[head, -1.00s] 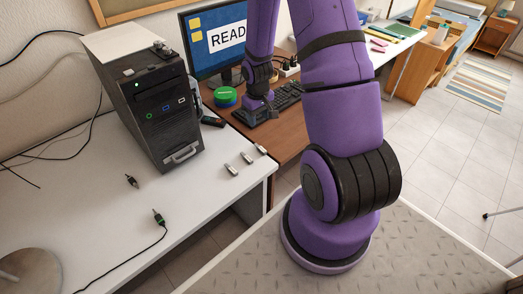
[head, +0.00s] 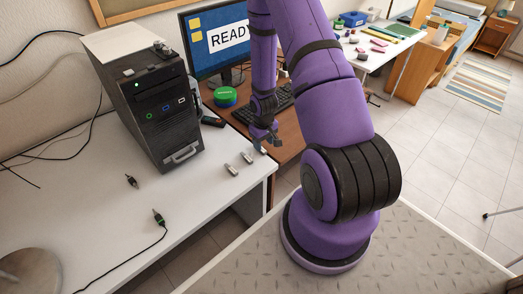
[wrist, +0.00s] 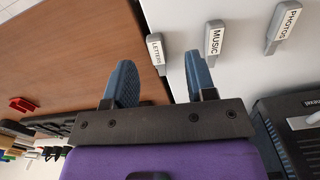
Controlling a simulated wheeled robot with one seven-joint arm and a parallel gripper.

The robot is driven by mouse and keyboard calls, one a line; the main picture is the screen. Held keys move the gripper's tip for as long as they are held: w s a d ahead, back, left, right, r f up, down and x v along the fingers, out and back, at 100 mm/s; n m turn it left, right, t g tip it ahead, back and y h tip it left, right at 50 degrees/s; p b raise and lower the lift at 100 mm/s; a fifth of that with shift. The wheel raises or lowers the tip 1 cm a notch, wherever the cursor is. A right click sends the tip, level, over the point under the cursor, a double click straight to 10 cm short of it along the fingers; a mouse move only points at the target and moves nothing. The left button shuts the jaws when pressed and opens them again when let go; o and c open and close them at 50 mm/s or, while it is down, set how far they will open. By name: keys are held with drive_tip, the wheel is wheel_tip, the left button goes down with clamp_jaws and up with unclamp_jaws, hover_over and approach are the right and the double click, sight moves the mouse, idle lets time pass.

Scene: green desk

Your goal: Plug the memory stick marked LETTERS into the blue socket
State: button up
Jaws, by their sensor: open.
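The memory stick marked LETTERS (wrist: 155,52) lies on the white desk near its edge in the wrist view. My gripper (wrist: 158,60) is open and empty, with the LETTERS stick showing between its fingertips. I cannot tell the height gap. In the head view my gripper (head: 264,140) is over the desk's right edge and hides the LETTERS stick at least in part. The blue socket (head: 165,107) is on the front of the dark computer tower (head: 150,138), between a green and a white socket. My gripper is to the right of the tower.
Sticks marked MUSIC (wrist: 214,42) and PHOTOS (wrist: 284,26) lie beside the LETTERS stick. Two black plugs (head: 158,217) (head: 131,181) lie on the white desk (head: 90,215). A green-lidded tin (head: 225,95) stands by the monitor (head: 217,45). The desk's front is mostly clear.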

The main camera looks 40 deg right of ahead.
sight(265, 152)
drive_tip(key=f, duration=0.3)
drive_tip(key=shift+d+f, duration=0.2)
drive_tip(key=shift+d, duration=0.15)
drive_tip(key=shift+f, duration=0.75)
clamp_jaws()
drive_tip(key=shift+r, duration=0.1)
